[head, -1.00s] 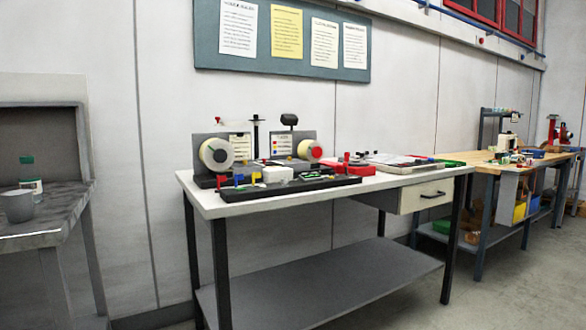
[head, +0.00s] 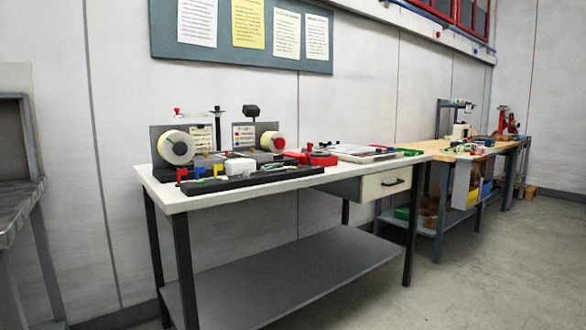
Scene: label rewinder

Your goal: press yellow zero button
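The label rewinder (head: 225,150) stands on a white-topped table. It has two upright dark plates, with a pale label roll (head: 177,148) at its left and another roll with a red hub (head: 272,143) at its right. Small red (head: 181,174), blue (head: 200,172) and yellow (head: 217,170) parts sit in a row at its front left. I cannot tell whether the yellow part is the zero button; it is too small to read. Neither of my grippers is in view.
The white tabletop (head: 185,202) has dark legs and a grey lower shelf (head: 290,268). A drawer (head: 385,184) hangs at its right. A wooden workbench (head: 478,152) stands farther right. A grey bench (head: 18,205) is at the left edge. Open floor (head: 450,270) lies at front right.

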